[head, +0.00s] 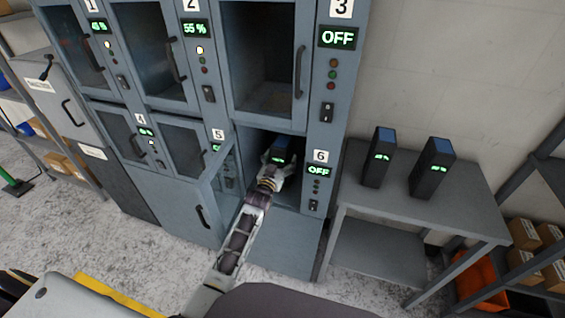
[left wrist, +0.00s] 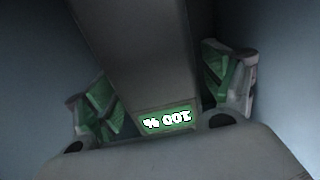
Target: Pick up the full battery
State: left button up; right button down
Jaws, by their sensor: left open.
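The full battery (head: 283,149), a dark block with a blue top, stands inside open compartment 6 (head: 262,142) of the blue-grey locker. In the left wrist view the battery (left wrist: 140,50) carries a green display reading 100 %, seen upside down. My left gripper (head: 274,171) reaches into the compartment at the battery. In the left wrist view its open fingers (left wrist: 165,90) stand on either side of the battery, with green pads facing it. I cannot tell whether either pad touches it. My right gripper is not in view.
Two dark batteries (head: 379,157) (head: 433,168) stand on the grey table (head: 400,200) at the right. Compartment walls lie close on both sides of my left gripper. Other locker compartments surround it, and shelves with boxes (head: 525,235) stand at far right.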

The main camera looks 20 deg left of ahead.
pick_arm(q)
jog(key=shift+w, duration=1.15)
grip_shut()
jog(key=shift+w+r, duration=0.1)
jog(key=shift+r, duration=0.2)
